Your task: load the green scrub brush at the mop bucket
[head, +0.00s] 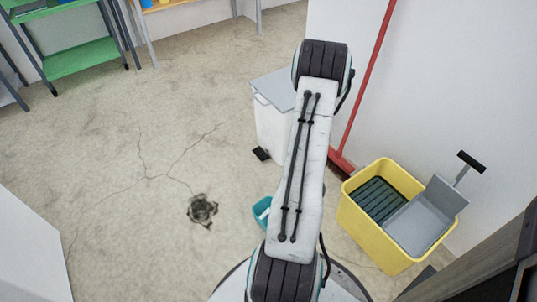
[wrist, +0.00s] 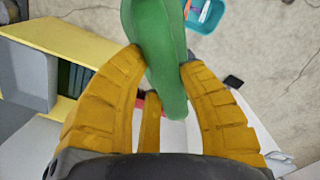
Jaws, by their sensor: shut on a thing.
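The green scrub brush (wrist: 158,45) is in the wrist view, held between the yellow fingers of my gripper (wrist: 162,68). Its upper end runs out of the top of that view. The yellow mop bucket (head: 381,243) stands on the floor at the right in the head view, with a grey wringer (head: 422,216) at its right side and a dark green slatted part (head: 378,199) inside at the left. The bucket also shows at the left of the wrist view (wrist: 85,42), below and beside my gripper. In the head view my arm hides the gripper and brush.
A white pedal bin (head: 271,128) stands behind my arm. A red broom (head: 363,95) leans on the wall behind the bucket. A small teal container (head: 262,209) lies left of my arm. A green shelf (head: 80,58) is far left. The cracked floor (head: 110,190) at left is clear.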

